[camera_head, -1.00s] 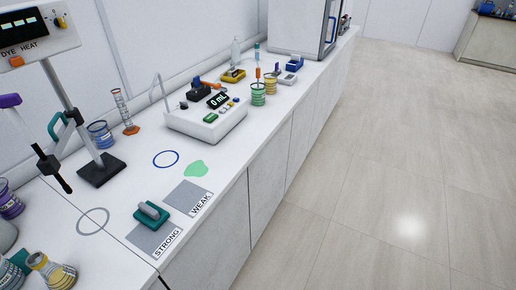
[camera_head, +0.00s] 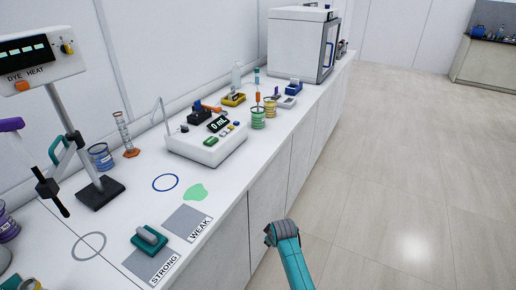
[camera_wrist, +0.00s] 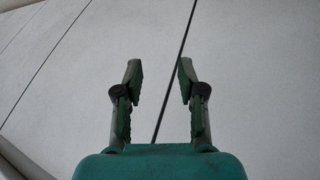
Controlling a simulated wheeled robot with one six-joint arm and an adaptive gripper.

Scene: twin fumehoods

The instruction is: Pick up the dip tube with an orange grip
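An upright orange grip (camera_head: 257,98), which looks like that of the dip tube, shows above a green-banded beaker (camera_head: 257,119) toward the back of the counter in the head view. Its lower part is hidden in the beaker. My gripper (camera_wrist: 158,68) is open and empty in the wrist view, with only plain pale panels and dark seams beyond its fingers. The head view shows my teal arm at the bottom but not the fingers. The dip tube is not in the wrist view.
A yellow-banded beaker (camera_head: 270,107) stands close beside the green one. A white device with a "0 mL" display (camera_head: 205,146) is to their left, a blue item (camera_head: 293,88) to their right. A white cabinet (camera_head: 296,48) stands behind. The floor (camera_head: 410,170) on the right is clear.

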